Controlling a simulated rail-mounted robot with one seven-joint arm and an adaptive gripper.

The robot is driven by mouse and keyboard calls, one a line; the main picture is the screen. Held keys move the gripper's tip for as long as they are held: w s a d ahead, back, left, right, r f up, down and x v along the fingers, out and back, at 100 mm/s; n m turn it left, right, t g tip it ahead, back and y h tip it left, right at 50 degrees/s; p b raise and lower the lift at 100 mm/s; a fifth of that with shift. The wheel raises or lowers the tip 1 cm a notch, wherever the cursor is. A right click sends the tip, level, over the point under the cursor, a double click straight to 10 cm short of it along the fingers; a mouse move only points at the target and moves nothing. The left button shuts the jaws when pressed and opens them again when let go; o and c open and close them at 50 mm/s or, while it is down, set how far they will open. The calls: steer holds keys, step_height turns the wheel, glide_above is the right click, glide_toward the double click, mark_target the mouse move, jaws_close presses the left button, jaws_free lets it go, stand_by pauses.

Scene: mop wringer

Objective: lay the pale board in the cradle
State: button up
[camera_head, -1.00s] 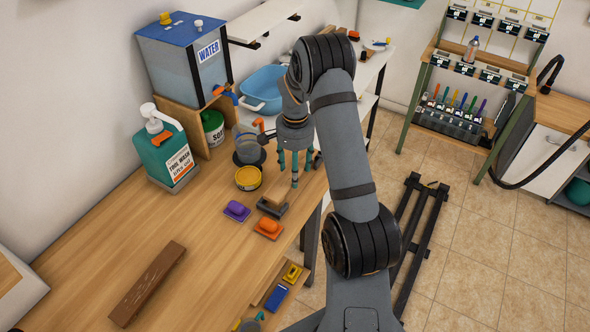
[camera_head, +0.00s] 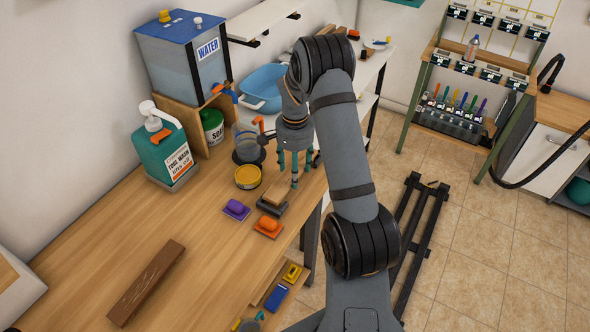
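The pale board (camera_head: 277,191) is small and light tan. It lies at the dark cradle (camera_head: 268,208), on it or just above it; I cannot tell if it is fully seated. The cradle is on the wooden bench near its right edge. My gripper (camera_head: 294,174) points down over the right end of the board, with its teal fingers spread apart. The fingers appear open, and I see no clear grip on the board. The far side of the board is partly hidden by the fingers.
A purple block (camera_head: 236,209) and an orange block (camera_head: 268,227) sit close to the cradle. A yellow tub (camera_head: 247,177) stands behind it. A brown plank (camera_head: 146,283) lies at the front left. The bench between is clear.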

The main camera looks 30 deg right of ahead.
steer(key=shift+f+b, duration=0.7)
steer(key=shift+f, duration=0.1)
steer(key=o, duration=1.2)
steer(key=shift+o, duration=0.4)
steer(key=shift+r, duration=0.1)
step_height(320, 180, up, 12)
